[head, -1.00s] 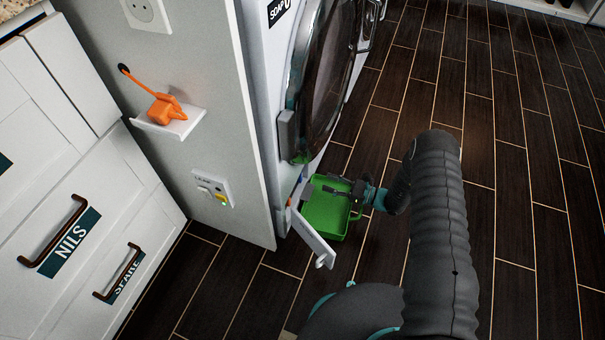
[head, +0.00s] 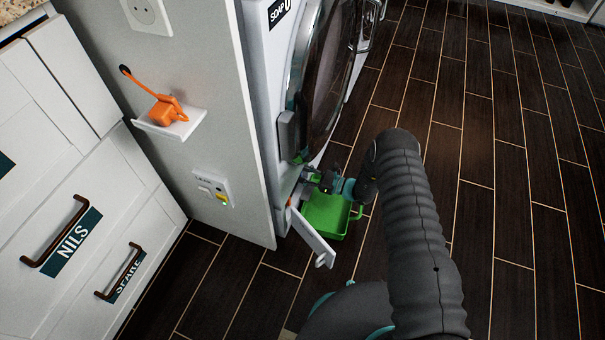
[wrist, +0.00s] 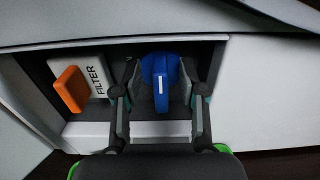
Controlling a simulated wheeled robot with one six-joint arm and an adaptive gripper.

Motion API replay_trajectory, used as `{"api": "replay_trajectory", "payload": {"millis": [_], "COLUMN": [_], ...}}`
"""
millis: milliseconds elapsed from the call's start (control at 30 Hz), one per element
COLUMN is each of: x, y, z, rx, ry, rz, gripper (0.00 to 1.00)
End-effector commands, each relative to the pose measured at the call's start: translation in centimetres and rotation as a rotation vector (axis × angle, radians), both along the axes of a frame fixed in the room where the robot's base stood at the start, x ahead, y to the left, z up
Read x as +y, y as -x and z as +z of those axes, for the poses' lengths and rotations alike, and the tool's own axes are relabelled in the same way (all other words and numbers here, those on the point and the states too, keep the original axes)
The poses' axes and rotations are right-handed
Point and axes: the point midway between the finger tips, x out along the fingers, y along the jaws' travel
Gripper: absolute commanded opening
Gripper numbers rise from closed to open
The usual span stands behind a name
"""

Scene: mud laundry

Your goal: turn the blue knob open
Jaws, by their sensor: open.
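The blue knob (wrist: 160,82) sits in a recess low on the machine's front, in the wrist view. A white line on it runs up and down in the picture. My gripper (wrist: 160,100) is open, with one finger on each side of the knob. I cannot tell whether the fingers touch it. In the head view my gripper (head: 314,178) is at the recess, and the knob is hidden there.
An orange tab (wrist: 71,88) beside a FILTER label (wrist: 97,76) is left of the knob. The opened flap (head: 312,238) hangs out from the machine (head: 262,110). A green tray (head: 328,215) stands on the floor below my gripper. A cabinet side panel (head: 215,130) is close on the left.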

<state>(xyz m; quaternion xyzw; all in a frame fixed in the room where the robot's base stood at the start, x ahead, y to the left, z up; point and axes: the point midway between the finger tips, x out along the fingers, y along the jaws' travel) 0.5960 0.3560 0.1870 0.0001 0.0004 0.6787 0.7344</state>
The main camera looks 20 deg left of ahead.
Motion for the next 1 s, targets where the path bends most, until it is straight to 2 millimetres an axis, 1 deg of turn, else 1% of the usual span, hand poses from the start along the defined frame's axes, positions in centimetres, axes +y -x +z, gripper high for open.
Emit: {"api": "replay_trajectory", "payload": {"millis": [33,200,467,633,767,1000], "x": [-0.01,-0.02,-0.01,0.02,0.03,0.10], "y": [0.00,0.00,0.02,0.08,0.25,0.64], "z": [0.00,0.01,-0.01,-0.09,-0.26,-0.47], "rx": [0.000,0.000,-0.005,-0.043,-0.106,-0.299], "ry": [0.000,0.000,0.000,0.002,0.007,0.022], "rz": [0.000,0.000,0.001,0.001,0.001,0.002], "gripper": [0.42,0.00,0.00,0.00,0.00,0.00]}}
